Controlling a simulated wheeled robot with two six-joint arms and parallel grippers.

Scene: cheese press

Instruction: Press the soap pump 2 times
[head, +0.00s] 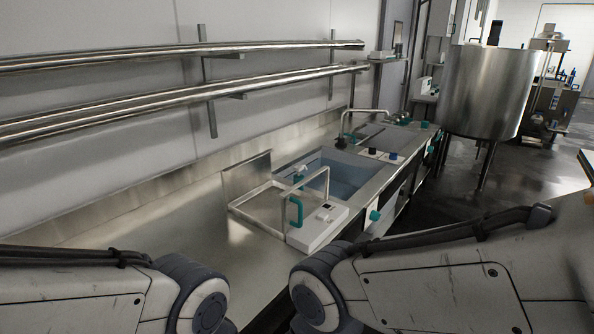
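I cannot clearly make out a soap pump in the head view. A small white nozzle-like shape (300,172) shows at the near left edge of the blue sink basin (345,172); it may be the pump's top, but it is too small to tell. Its lower part is hidden. Neither of my grippers is in view. Only grey and white links of my two arms show along the bottom of the picture.
A white box (318,229) with a metal frame and teal handle (296,211) stands on the steel counter (160,230) before the sink. Two wall pipes (180,95) run above. A large steel vat (487,90) stands at the right. The left counter is clear.

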